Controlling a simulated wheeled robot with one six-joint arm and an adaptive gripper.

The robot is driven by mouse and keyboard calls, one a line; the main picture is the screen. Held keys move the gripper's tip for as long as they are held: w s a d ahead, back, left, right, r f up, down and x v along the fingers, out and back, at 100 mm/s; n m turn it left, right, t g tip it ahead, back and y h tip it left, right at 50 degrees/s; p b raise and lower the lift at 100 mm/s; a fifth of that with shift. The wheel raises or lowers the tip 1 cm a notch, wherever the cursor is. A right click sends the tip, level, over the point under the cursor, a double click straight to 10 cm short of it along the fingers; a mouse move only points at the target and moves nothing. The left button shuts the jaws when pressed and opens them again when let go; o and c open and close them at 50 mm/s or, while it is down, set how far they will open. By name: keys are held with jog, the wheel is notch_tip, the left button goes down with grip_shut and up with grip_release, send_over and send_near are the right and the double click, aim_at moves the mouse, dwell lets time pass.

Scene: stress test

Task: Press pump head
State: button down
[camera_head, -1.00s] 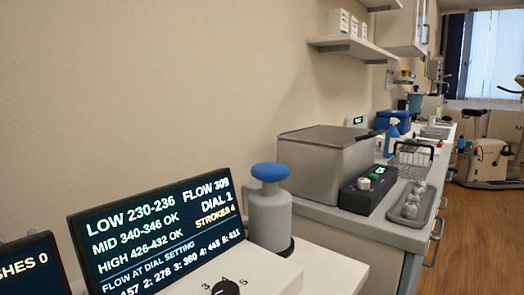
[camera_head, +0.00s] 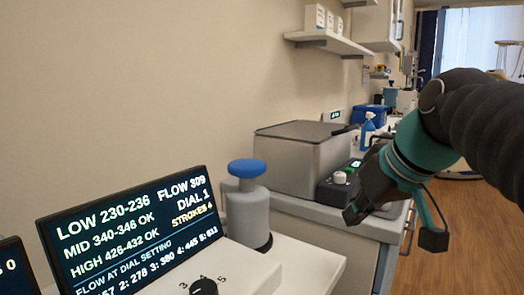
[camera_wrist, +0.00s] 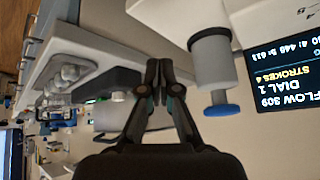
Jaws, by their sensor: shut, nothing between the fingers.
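The pump (camera_head: 247,214) is a grey cylinder standing upright on the white bench, with a round blue pump head (camera_head: 246,168) on top, raised above the body. In the wrist view the blue pump head (camera_wrist: 221,110) shows right of my fingers. My gripper (camera_head: 350,216) is shut and empty, to the right of the pump and apart from it. Its closed fingertips (camera_wrist: 158,66) also show in the wrist view. The display (camera_head: 135,230) left of the pump reads FLOW 309, DIAL 1, with OK beside MID and HIGH and none beside LOW.
A black dial knob (camera_head: 203,287) sits in front of the display. A grey box (camera_head: 297,160) and a black device (camera_head: 340,187) stand on the counter behind the pump. A shelf (camera_head: 330,42) hangs above. The space between my gripper and the pump looks clear.

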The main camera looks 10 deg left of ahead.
jog(key=w+a+r+n+y, duration=0.2)
jog(key=a+r+n, duration=0.2)
jog(key=a+r, duration=0.2)
jog(key=w+a+r+n+g+y, duration=0.1)
jog(key=a+r+n, duration=0.3)
jog(key=r, duration=0.7)
jog(key=w+a+y, duration=0.1)
jog(key=a, duration=0.1)
jog(key=shift+w+a+r, duration=0.25)
jog(key=shift+w+a, duration=0.05)
jog(key=shift+a, duration=0.1)
jog(key=shift+f, duration=0.1)
send_over(242, 162)
jog(key=s+d, duration=0.2)
jog(key=d, duration=0.1)
notch_tip(242, 162, down, 6)
jog(key=shift+f+b, duration=0.1)
jog(key=shift+b, duration=0.2)
jog(key=f, duration=0.3)
jog(key=shift+w+a+f+b, duration=0.15)
jog(key=shift+w+a+b, duration=0.1)
jog(key=shift+w+b, duration=0.1)
jog(key=shift+f, duration=0.55)
